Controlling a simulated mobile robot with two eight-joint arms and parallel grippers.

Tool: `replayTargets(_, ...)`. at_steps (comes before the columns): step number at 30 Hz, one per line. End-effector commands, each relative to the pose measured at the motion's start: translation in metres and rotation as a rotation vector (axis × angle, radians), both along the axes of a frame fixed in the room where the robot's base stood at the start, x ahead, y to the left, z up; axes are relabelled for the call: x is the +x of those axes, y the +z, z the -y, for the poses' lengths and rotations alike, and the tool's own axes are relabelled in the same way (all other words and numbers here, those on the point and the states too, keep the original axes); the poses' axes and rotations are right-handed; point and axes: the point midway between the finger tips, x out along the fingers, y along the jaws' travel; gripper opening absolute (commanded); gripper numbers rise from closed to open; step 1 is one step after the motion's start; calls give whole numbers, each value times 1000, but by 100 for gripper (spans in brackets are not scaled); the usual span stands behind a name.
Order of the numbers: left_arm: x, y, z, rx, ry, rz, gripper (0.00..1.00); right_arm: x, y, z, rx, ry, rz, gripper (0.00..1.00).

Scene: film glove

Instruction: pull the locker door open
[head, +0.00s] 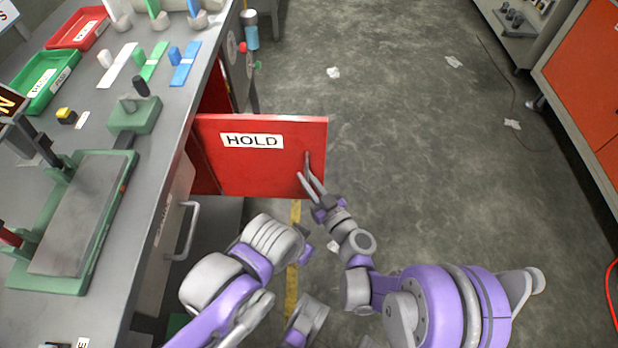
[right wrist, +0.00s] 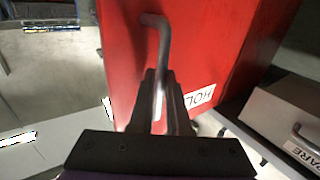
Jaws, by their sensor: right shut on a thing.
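The red locker door (head: 230,165) with a HOLD label stands swung out from the bench side, with a dark opening behind its left part. Its grey bar handle (head: 307,158) is near the door's right edge. My right gripper (head: 309,180) is shut on the handle. In the right wrist view the two fingers (right wrist: 160,100) close around the lower part of the handle (right wrist: 162,45), against the red door face (right wrist: 215,40). My left gripper (head: 304,240) is below the door, apart from it; its jaws are too hidden to read.
The grey workbench (head: 120,215) runs along the left with trays, tools and a green-framed plate. A drawer handle (head: 184,230) sticks out from its side. Orange cabinets (head: 590,75) stand at the far right. The floor (head: 430,150) between is mostly clear, with small paper scraps.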

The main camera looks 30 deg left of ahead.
Motion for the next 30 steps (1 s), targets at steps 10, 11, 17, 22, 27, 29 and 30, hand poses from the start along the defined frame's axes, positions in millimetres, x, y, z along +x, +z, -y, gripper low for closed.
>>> replayTargets(10,0,0,0,0,0,0,50,-4,1,-4,3,12,1,0)
replayTargets(11,0,0,0,0,0,0,50,-4,1,-4,3,12,1,0)
replayTargets(17,0,0,0,0,0,0,50,-3,1,-3,3,9,1,45)
replayTargets(22,0,0,0,0,0,0,50,-2,1,-2,2,6,1,45)
replayTargets(27,0,1,0,0,0,0,50,-3,0,4,1,4,0,45)
replayTargets(29,0,1,0,0,0,0,50,-6,0,10,1,3,0,45)
replayTargets(30,0,2,0,0,0,1,50,-8,0,16,1,2,0,45)
